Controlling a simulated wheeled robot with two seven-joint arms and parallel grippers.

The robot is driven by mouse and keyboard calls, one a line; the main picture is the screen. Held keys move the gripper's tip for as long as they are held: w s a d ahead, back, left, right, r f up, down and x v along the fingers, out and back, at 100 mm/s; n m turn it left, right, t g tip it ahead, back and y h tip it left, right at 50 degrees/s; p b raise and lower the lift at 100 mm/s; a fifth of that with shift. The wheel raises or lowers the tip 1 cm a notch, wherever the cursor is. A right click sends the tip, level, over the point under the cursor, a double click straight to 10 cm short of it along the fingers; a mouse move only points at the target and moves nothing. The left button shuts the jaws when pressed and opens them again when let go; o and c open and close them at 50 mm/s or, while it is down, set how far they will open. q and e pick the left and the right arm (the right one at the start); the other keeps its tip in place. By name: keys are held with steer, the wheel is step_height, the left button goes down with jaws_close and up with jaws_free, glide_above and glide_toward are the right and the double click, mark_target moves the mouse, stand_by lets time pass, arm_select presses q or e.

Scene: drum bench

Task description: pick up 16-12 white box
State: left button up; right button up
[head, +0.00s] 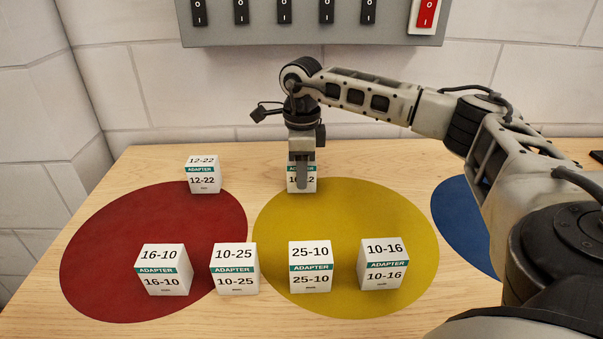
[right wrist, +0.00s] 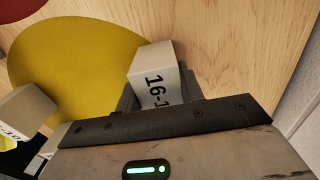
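The 16-12 white box (head: 293,186) stands on the wooden table at the back edge of the yellow circle. Its label is partly covered in the head view by a finger of my right gripper (head: 303,172), which points down over it. In the right wrist view the box (right wrist: 153,62) shows "16-1" and sits at the right gripper (right wrist: 158,92), with grey finger parts close by its sides. I cannot tell whether the fingers press on it or stand apart from it. My left gripper is not in view.
White adapter boxes 16-10 (head: 163,270), 10-25 (head: 234,269), 25-10 (head: 311,266) and 10-16 (head: 382,264) stand in a front row. Box 12-22 (head: 202,175) stands at the back left. A grey switch panel (head: 310,33) hangs on the wall behind.

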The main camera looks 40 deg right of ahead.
steer(key=c, duration=0.3)
steer(key=shift+r, duration=0.15)
